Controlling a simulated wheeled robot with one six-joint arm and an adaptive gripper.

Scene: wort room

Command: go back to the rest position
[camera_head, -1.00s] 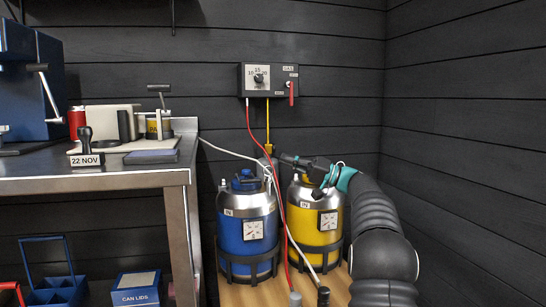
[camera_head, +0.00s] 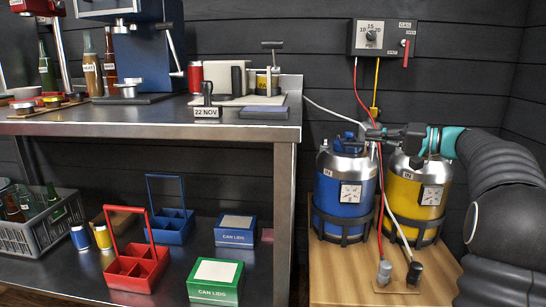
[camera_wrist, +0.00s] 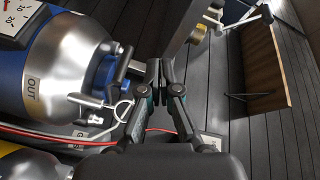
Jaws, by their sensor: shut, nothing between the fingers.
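My gripper (camera_head: 374,133) is shut and empty. In the head view it reaches in from the right, at the height of the keg tops, above the gap between the blue keg (camera_head: 335,178) and the yellow keg (camera_head: 402,208). In the wrist view the closed fingers (camera_wrist: 161,70) are beside the top of the blue keg (camera_wrist: 60,75), whose side reads OUT. Whether the fingers touch the keg fittings or the hoses cannot be told. My arm hides part of the right side.
A red hose (camera_head: 362,95) and a white hose (camera_head: 322,107) run close to my gripper. A control box (camera_head: 384,38) hangs on the wall above. A steel table (camera_head: 150,130) with tools stands left; crates and lid boxes sit on its lower shelf.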

